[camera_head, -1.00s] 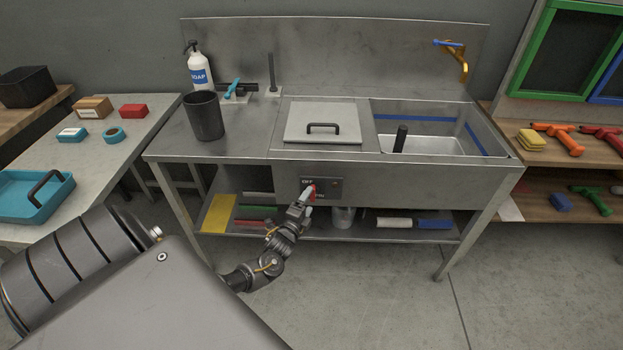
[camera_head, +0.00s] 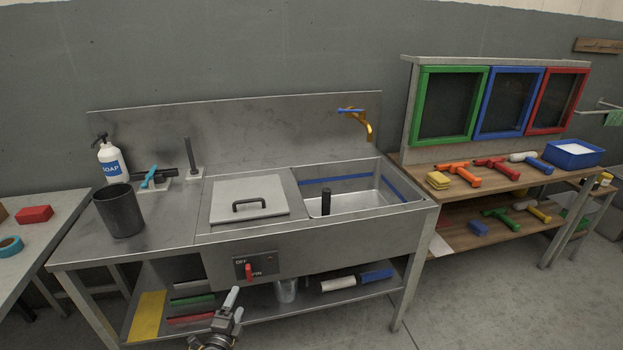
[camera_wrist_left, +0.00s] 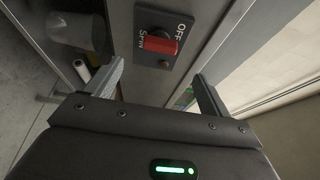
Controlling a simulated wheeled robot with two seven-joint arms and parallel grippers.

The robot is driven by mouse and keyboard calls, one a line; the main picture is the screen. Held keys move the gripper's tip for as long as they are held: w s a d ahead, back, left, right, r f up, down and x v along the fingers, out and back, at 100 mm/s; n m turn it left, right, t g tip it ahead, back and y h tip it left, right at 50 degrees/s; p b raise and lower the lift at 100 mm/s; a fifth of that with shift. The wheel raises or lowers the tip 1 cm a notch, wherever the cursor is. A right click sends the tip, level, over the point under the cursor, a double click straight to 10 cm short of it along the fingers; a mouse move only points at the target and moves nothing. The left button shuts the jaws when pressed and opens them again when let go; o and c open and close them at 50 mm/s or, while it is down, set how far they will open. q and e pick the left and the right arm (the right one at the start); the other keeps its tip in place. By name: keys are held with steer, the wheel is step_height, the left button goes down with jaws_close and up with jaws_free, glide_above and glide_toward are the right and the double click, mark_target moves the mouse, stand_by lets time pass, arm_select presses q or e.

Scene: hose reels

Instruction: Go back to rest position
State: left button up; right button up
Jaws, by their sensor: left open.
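My left gripper (camera_head: 230,305) is at the bottom of the head view, in front of the metal sink unit and a little below its switch panel. In the left wrist view its two fingers (camera_wrist_left: 158,80) are spread apart with nothing between them. The red switch knob (camera_wrist_left: 160,43) sits on the dark OFF/SPIN panel beyond the fingertips, apart from them. The knob also shows in the head view (camera_head: 249,272). My right gripper is not in view.
The sink unit (camera_head: 320,248) has a closed lid (camera_head: 240,205) and an open basin. A dark cup (camera_head: 119,211) and soap bottle (camera_head: 111,162) stand on its left. A tool bench (camera_head: 390,180) is at right. Floor is clear at lower right.

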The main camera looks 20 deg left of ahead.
arm_select(q)
steer(key=s+d+f+n+g+h, duration=0.1)
steer(key=s+f+n+g, duration=0.3)
steer(key=f, duration=0.5)
steer(key=s+d+f+n+g, duration=0.1)
steer(key=s+f+n+g, duration=0.1)
steer(key=s+f, duration=0.6)
steer(key=s+d+f+n+g+h, duration=0.1)
steer(key=s+f+n+g, duration=0.25)
steer(key=f, duration=0.65)
steer(key=s+d+f+n+g+h, duration=0.1)
steer(key=s+d+f+g, duration=0.1)
steer(key=s, duration=0.7)
steer(key=s+d+f+n+g, duration=0.1)
steer(key=s+d+f+g, duration=0.1)
steer(key=s+d+f, duration=0.3)
steer(key=s+d+f+n+g+h, duration=0.1)
steer(key=s+d+f+g, duration=0.2)
steer(key=s, duration=1)
steer(key=d+f, duration=0.1)
steer(key=d, duration=0.2)
steer(key=shift+h, duration=0.3)
steer(key=shift+f, duration=0.1)
